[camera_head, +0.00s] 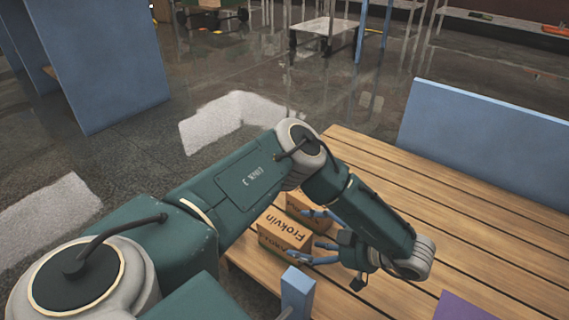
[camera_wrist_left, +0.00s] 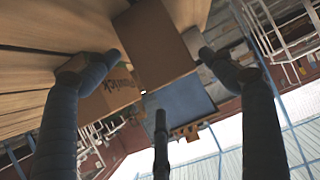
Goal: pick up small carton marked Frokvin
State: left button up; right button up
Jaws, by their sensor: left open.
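A small brown carton marked Frokvin (camera_head: 283,230) stands near the left edge of the slatted wooden table (camera_head: 460,225). A second brown carton (camera_head: 298,201) is just behind it, partly hidden by my arm. My left gripper (camera_head: 300,236) is open, its blue fingers pointing left at the cartons. In the left wrist view, a plain brown carton face (camera_wrist_left: 152,42) shows between the fingertips of the left gripper (camera_wrist_left: 160,62). A carton with printed lettering (camera_wrist_left: 122,90) is partly behind the left finger there. I cannot tell whether either finger touches a carton. My right gripper is out of view.
A blue panel (camera_head: 490,135) stands along the table's far right side. A blue post (camera_head: 297,290) rises at the near edge, and a purple thing (camera_head: 465,306) lies at the bottom right. The table's middle and right are clear.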

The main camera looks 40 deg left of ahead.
aim_at(292, 234)
pick_arm(q)
jog(key=b+x, duration=0.3)
jog(key=x, duration=0.3)
jog(key=shift+a+f, duration=0.1)
jog(key=c, duration=1.4)
